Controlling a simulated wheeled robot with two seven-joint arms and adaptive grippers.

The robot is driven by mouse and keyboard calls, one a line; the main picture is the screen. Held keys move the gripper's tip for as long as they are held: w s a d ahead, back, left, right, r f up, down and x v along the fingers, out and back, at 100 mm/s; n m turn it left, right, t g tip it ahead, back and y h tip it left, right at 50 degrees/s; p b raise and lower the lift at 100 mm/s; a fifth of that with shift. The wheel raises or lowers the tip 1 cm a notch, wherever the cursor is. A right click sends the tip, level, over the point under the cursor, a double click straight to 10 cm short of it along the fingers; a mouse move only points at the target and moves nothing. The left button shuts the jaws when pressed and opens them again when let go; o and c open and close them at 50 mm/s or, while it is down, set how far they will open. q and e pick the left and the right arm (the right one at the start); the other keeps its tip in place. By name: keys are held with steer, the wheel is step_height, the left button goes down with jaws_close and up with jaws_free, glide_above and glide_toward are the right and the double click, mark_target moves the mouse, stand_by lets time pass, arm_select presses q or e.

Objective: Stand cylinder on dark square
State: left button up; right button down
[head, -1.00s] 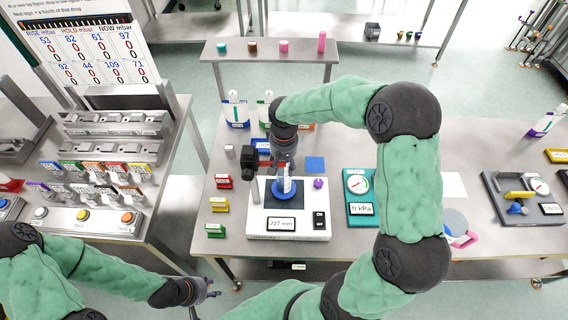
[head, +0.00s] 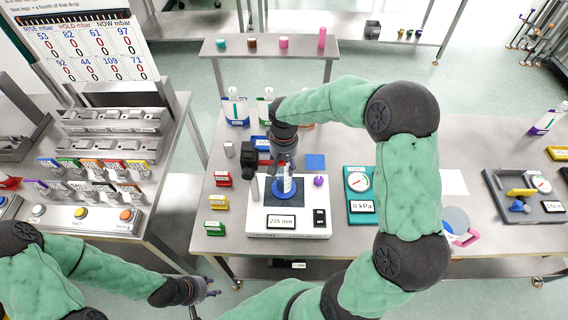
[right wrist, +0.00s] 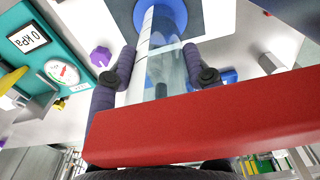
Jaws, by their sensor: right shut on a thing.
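A clear cylinder with white marks and a round blue base (head: 285,187) stands upright in my right gripper (head: 285,164). In the right wrist view the two fingers (right wrist: 160,72) are shut on the sides of the clear tube (right wrist: 158,45). The blue base lies over the dark square (head: 270,201) on top of the white instrument (head: 262,226), whose display reads about 216 mm. I cannot tell whether the base touches the square. My left gripper (head: 212,288) is low in front of the table, empty, with its fingers apart.
A teal gauge box (head: 361,208) reading 0 kPa stands to the right. Red, yellow and green label blocks (head: 219,203) line the left. A blue square (head: 315,162) lies behind. A red bar (right wrist: 200,130) crosses the wrist view.

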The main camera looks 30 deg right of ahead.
steer(key=shift+f, duration=0.15)
steer(key=shift+c, duration=2.3)
jaws_free()
step_height(320, 180, up, 12)
steer(key=shift+s, duration=0.1)
